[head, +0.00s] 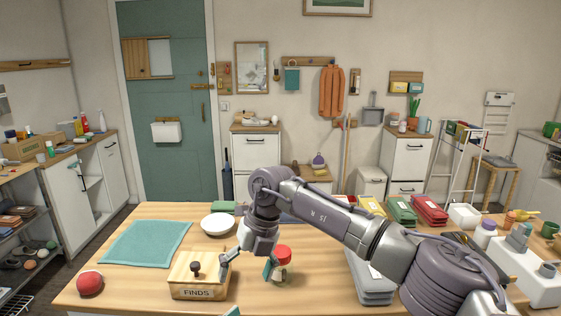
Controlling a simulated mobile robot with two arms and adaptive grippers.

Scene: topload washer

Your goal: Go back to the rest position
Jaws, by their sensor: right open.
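My right arm reaches in from the right across the wooden table (140,282). My right gripper (246,270) points down over the front of the table, open, with nothing seen between its fingers. Its left finger is close to the right side of a wooden box marked FINDS (197,292), which has a dark knob on top. Its right finger is close to a red-topped object (283,252); I cannot tell if they touch. My left gripper does not clearly show. A small teal piece at the bottom edge is too cut off to identify.
A teal cloth (146,242), a red ball-like object (90,283) and a white bowl (217,224) lie on the left of the table. Grey trays (370,285), green and red packs (430,210) and a white crate (528,272) crowd the right, near my arm.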

